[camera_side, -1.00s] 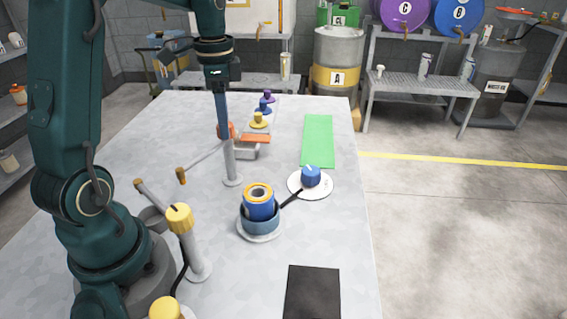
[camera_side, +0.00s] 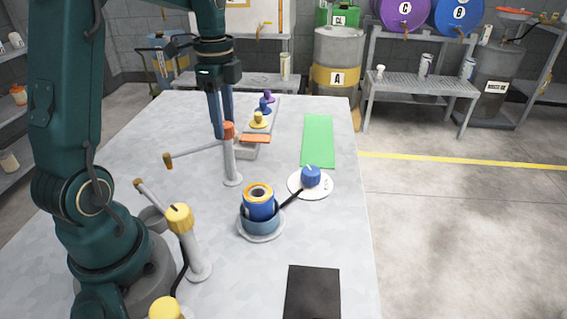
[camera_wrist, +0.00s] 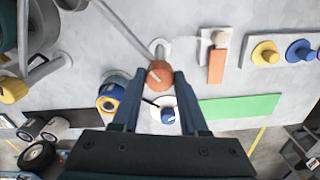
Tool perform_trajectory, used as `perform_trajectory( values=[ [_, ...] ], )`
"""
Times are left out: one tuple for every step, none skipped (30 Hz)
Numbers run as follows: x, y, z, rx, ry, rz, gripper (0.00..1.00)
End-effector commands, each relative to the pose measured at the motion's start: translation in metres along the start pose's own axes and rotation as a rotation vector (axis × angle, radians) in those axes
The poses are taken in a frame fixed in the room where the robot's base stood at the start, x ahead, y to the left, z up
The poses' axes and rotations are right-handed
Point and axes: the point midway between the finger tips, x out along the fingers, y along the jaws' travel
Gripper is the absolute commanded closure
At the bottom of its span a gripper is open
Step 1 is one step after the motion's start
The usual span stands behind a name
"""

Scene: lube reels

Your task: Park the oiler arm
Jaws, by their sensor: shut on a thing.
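The oiler arm (camera_side: 197,154) is a thin grey rod with an orange-brown tip (camera_side: 168,161). It reaches left from the top of a grey post (camera_side: 232,165) with an orange knob (camera_side: 229,130). In the wrist view the rod (camera_wrist: 125,28) runs up and left from the orange knob (camera_wrist: 160,74). My gripper (camera_side: 219,135) points down at the post top. In the wrist view its two fingers (camera_wrist: 159,76) lie either side of the knob, shut on it. The exact contact is hard to see.
Close by stand a blue cup (camera_side: 260,222) with a blue-and-yellow reel, a blue knob (camera_side: 311,176) on a white dial, and a grey block with an orange plate (camera_side: 255,139). A yellow-capped post (camera_side: 180,218) stands nearer. The green mat (camera_side: 317,140) and black pad (camera_side: 312,292) are bare.

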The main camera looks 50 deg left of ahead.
Motion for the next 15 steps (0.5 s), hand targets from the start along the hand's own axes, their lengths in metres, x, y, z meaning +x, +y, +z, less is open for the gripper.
perform_trajectory(
  values=[
    [-0.0007,-0.0003,-0.0010,0.006,0.003,-0.002,1.00],
    [-0.0007,-0.0003,-0.0010,0.006,0.003,-0.002,1.00],
    [-0.0007,-0.0003,-0.0010,0.006,0.003,-0.002,1.00],
    [-0.0006,-0.0003,-0.0010,0.006,0.003,-0.002,1.00],
    [-0.0006,-0.0003,-0.0010,0.006,0.003,-0.002,1.00],
    [-0.0006,-0.0003,-0.0010,0.006,0.002,-0.002,1.00],
    [-0.0006,-0.0003,-0.0010,0.006,0.002,-0.002,1.00],
    [-0.0006,-0.0003,-0.0010,0.007,0.002,-0.002,1.00],
    [-0.0006,-0.0003,-0.0010,0.007,0.002,-0.002,0.53],
    [-0.0006,-0.0003,-0.0010,0.006,0.002,-0.002,0.41],
    [-0.0006,-0.0003,-0.0009,0.006,0.002,-0.002,0.30],
    [-0.0005,-0.0003,-0.0008,0.006,0.002,-0.002,0.27],
    [-0.0005,-0.0002,-0.0007,0.006,0.001,-0.002,0.27],
    [-0.0004,-0.0002,-0.0007,0.005,0.001,-0.002,0.27],
    [-0.0004,-0.0002,-0.0006,0.005,0.001,-0.001,0.27]
  ],
)
